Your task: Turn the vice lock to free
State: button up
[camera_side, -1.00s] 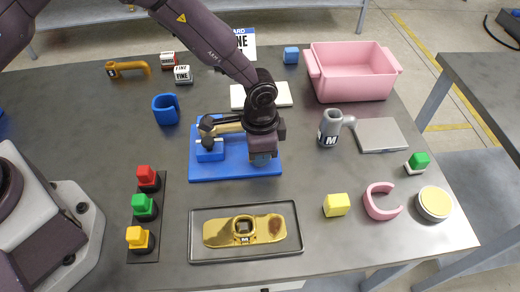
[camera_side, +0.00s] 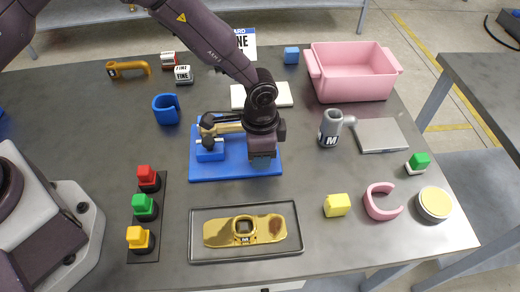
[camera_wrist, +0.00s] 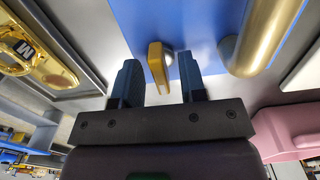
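The vice sits on a blue base plate (camera_side: 205,172) in the middle of the table. It has a blue block (camera_side: 209,152), black handles and a brass cylinder (camera_side: 231,127). In the wrist view, a small brass lever (camera_wrist: 157,66) with a silver pivot stands by the blue plate; I take it to be the lock. My gripper (camera_side: 262,160) is low over the plate's right part, pointing down. In the wrist view my gripper (camera_wrist: 160,78) is open, one dark finger on each side of the lever, with gaps visible. The side view hides the lever behind my gripper.
A grey tray (camera_side: 196,252) with a gold part (camera_side: 270,229) lies in front. Coloured buttons (camera_side: 144,207) stand left. A grey mug-like part marked M (camera_side: 331,128) stands right of the plate, with a pink bin (camera_side: 352,80) behind.

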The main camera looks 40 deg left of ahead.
jog(key=shift+r, duration=0.1)
notch_tip(320, 180, up, 13)
dwell(0.4)
jog(key=s+a+r+n+t, duration=0.5)
jog(key=s+a+r+n, duration=0.4)
jog(key=s+a+r, duration=1)
jog(key=shift+s+a+r+t, duration=0.3)
jog(key=shift+s+a, duration=0.45)
jog(key=shift+s, duration=0.45)
